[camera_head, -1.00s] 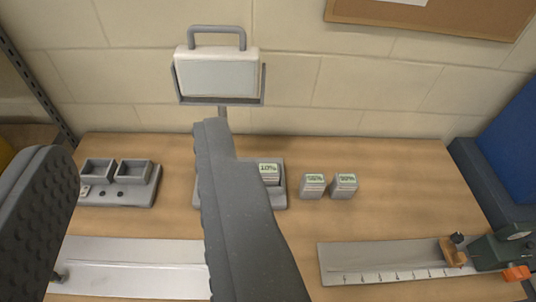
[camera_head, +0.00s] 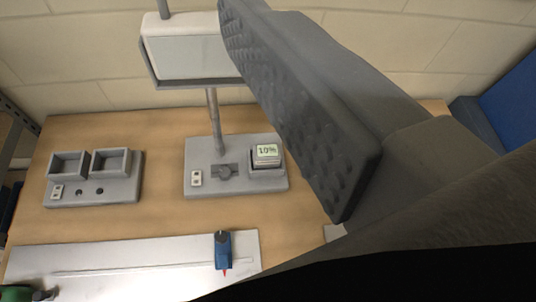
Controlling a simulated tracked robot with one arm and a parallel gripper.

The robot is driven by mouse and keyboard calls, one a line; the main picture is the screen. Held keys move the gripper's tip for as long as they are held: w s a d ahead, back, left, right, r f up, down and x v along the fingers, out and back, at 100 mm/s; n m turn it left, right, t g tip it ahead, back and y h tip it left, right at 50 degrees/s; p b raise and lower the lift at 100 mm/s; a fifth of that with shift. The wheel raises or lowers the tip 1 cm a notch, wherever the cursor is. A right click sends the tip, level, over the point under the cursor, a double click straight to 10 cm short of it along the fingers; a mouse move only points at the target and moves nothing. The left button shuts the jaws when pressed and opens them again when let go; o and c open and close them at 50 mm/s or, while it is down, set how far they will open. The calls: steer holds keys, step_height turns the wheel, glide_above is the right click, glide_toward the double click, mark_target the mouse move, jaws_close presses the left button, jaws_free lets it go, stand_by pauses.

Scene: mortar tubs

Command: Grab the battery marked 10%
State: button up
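The battery marked 10% (camera_head: 267,152) is a small grey block with a pale green label on top. It sits in the holder at the right end of a grey stand base (camera_head: 207,183). One finger of my gripper (camera_head: 300,105) crosses the upper right, its bumpy pad facing left with nothing against it. The finger lies to the right of the battery and leaves its label in clear view. The other finger is out of the picture. The gripper looks open and empty.
A screen (camera_head: 190,57) on a post rises from the stand behind the battery. A grey base with two empty trays (camera_head: 117,190) stands left. A light metal plate (camera_head: 130,262) with a blue tool (camera_head: 223,250) lies in front. A blue panel (camera_head: 513,110) stands far right.

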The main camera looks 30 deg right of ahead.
mark_target(268, 153)
steer(key=w+d+f+m+g+h, duration=0.1)
steer(key=w+d+f, duration=0.25)
steer(key=f, duration=0.45)
steer(key=w+d+f+b, duration=0.15)
steer(key=w+f, duration=0.25)
steer(key=f, duration=0.4)
steer(key=w+d+f+m+g+h, duration=0.1)
steer(key=w+d+f, duration=0.3)
steer(key=f, duration=0.4)
steer(key=d+f+m+g+h, duration=0.1)
steer(key=d+f, duration=0.3)
steer(key=f, duration=0.7)
steer(key=d+f, duration=0.3)
steer(key=f, duration=0.8)
steer(key=shift+d+x, duration=0.2)
steer(key=shift+x, duration=3.05)
steer(key=shift+d+x, duration=0.2)
steer(key=shift+x, duration=3.1)
steer(key=shift+s, duration=0.1)
steer(key=c, duration=1.4)
steer(key=shift+o, duration=0.2)
